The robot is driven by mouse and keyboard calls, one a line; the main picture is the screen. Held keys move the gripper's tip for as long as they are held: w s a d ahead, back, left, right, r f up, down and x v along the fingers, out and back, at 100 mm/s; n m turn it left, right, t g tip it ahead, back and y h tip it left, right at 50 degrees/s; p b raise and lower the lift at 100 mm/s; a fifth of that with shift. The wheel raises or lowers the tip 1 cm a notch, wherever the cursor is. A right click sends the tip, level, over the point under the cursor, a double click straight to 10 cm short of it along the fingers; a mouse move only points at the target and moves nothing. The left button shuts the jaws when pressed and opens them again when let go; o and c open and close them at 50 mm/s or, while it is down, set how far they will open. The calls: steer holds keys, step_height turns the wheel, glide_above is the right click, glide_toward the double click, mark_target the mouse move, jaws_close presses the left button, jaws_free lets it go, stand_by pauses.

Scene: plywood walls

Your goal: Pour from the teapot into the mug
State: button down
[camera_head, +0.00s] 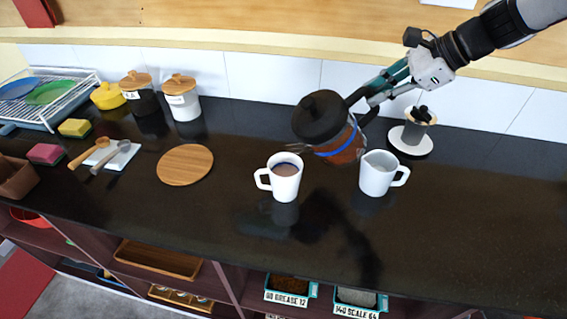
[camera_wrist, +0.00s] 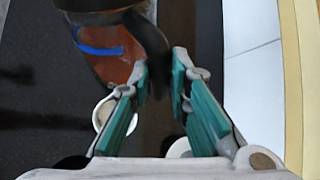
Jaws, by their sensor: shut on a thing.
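The teapot (camera_head: 343,146) is glass with a black lid, a blue band and brown liquid inside. It is held above the counter, tilted to the left, with its lid end toward the upper left. My gripper (camera_head: 362,98) is shut on its black handle; the handle also shows between the teal fingers (camera_wrist: 163,80) in the wrist view. The white mug (camera_head: 285,187) stands upright on the counter, left of and below the teapot, with brown liquid in it. Whether liquid is flowing from the spout I cannot tell.
A white jug (camera_head: 378,178) stands just right of the mug, below the teapot. A grinder-like pot on a white saucer (camera_head: 411,144) is behind it. A round wooden board (camera_head: 185,165) lies left. Lidded jars (camera_head: 182,104) stand by the wall. The right counter is clear.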

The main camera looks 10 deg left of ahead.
steer(key=shift+s+a+r+h+p, duration=0.25)
steer(key=shift+a+r, duration=0.1)
steer(key=shift+r, duration=0.15)
steer(key=shift+s+a+r+h+p, duration=0.2)
steer(key=shift+a+r, duration=0.15)
steer(key=shift+r, duration=0.15)
stand_by(1.6)
